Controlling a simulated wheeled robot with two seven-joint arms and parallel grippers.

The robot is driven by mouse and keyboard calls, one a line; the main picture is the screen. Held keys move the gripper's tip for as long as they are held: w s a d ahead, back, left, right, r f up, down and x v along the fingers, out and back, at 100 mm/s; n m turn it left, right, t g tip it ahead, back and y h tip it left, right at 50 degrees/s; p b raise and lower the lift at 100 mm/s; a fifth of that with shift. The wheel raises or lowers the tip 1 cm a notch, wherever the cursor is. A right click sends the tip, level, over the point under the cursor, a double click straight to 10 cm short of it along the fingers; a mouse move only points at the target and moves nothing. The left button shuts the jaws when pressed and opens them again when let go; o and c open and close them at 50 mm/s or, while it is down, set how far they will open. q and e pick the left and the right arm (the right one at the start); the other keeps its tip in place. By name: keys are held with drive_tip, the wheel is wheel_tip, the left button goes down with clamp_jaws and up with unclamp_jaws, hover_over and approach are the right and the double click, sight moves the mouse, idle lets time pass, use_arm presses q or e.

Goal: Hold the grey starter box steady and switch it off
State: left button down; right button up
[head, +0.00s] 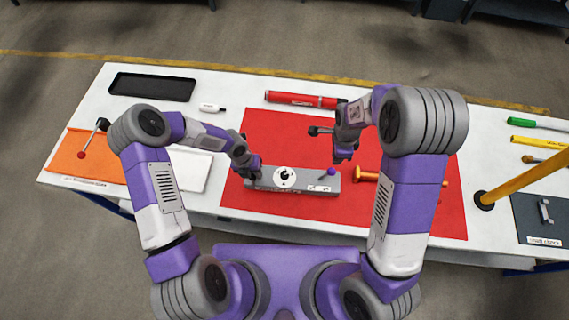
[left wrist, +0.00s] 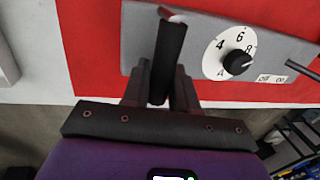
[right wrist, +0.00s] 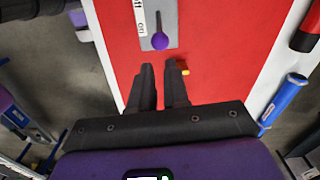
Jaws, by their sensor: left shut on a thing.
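The grey starter box (head: 262,184) lies on the red mat. It has a white dial with a black knob and a lever with a purple knob (head: 331,172). The lever leans right, toward the "on" label; the purple knob also shows in the right wrist view (right wrist: 160,41). My left gripper (head: 249,167) is at the box's left end, shut on a dark upright bar (left wrist: 168,55) there; the dial (left wrist: 232,52) is just right of it. My right gripper (head: 344,160) is open and empty, its fingers (right wrist: 163,80) just short of the purple knob, not touching it.
The red mat (head: 262,125) has an orange-handled tool (head: 368,176) right of the box. A red cylinder (head: 300,99) lies behind. A black tray (head: 152,86) is at the back left, an orange mat (head: 85,160) at the left. A yellow post (head: 520,178) rises at the right.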

clamp_jaws()
drive_tip(key=w+d+f+m+g+y, duration=0.1)
drive_tip(key=w+d+m+y, duration=0.3)
drive_tip(key=d+m, duration=0.6)
drive_tip(key=shift+w+d+f+m+g+y, duration=0.3)
drive_tip(key=shift+w+d+f+g+y, duration=0.15)
drive_tip(key=shift+d, duration=0.35)
drive_tip(key=shift+s+a+f, duration=0.1)
drive_tip(key=shift+s, duration=0.05)
approach(326, 175)
drive_tip(key=f, duration=0.2)
drive_tip(key=d+f, duration=0.1)
drive_tip(key=f, duration=0.1)
drive_tip(key=shift+d+f, duration=0.1)
drive_tip(key=shift+f, duration=0.3)
